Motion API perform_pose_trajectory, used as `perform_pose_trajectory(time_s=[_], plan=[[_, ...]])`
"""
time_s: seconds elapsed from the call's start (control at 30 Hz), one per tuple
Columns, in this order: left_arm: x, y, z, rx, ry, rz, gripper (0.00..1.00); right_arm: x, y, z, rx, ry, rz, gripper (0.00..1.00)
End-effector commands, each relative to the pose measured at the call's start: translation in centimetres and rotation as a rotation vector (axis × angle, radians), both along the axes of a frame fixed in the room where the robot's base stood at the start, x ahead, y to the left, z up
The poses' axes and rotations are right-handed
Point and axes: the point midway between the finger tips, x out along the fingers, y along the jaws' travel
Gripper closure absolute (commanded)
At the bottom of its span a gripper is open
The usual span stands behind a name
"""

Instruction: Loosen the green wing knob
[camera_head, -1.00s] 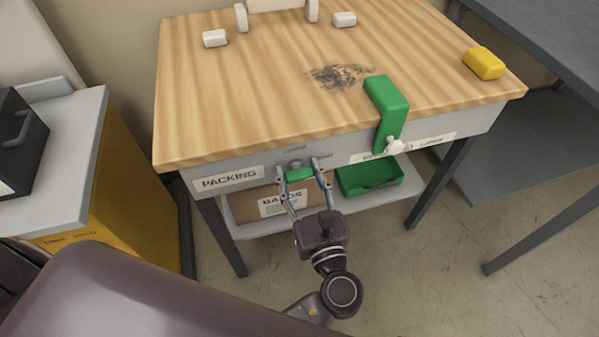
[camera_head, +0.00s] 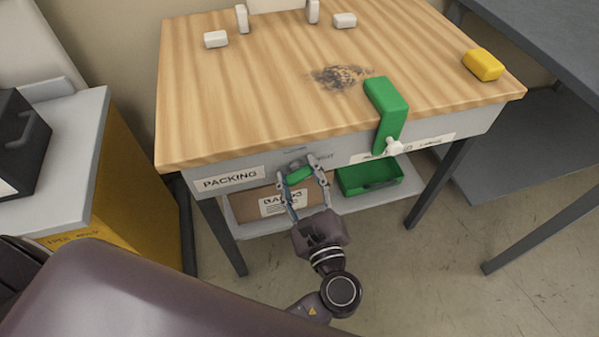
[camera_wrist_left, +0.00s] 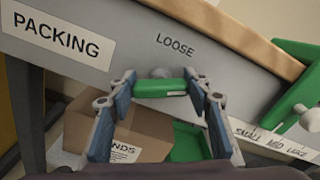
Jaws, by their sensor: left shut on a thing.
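The green wing knob (camera_head: 299,176) is on the front apron of the packing bench, below a word on the apron that reads "LOOSE" in the left wrist view. My left gripper (camera_head: 301,172) has a finger at each end of the knob's bar and is shut on it. The knob (camera_wrist_left: 160,88) also shows in the left wrist view between both fingertips. In the head view the bar is tilted, its right end higher. The knob's mount behind the bar is mostly hidden. My right gripper is not in view.
A green clamp-like bracket (camera_head: 387,98) with a white knob (camera_head: 394,147) hangs over the bench edge at right. Below are a cardboard box (camera_head: 253,208) and a green tray (camera_head: 400,181) on the shelf. A yellow block (camera_head: 483,64) sits on the bench top (camera_head: 230,100).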

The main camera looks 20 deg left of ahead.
Motion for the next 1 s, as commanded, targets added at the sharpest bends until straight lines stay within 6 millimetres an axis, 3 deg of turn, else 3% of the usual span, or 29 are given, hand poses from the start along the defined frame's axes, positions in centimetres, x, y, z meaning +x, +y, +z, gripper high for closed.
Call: perform_pose_trajectory(time_s=[0.17, 0.47, 1.0], plan=[[0.0, 0.1, -0.1, -0.140, -0.094, 0.001, 0.79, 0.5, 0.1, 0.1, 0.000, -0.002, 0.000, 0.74], [-0.1, 0.1, -0.3, -0.378, -0.254, 0.002, 0.79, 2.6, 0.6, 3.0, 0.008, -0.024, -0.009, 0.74], [-0.1, 0.2, -0.5, -0.766, -0.518, 0.001, 0.79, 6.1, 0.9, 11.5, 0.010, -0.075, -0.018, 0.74]])
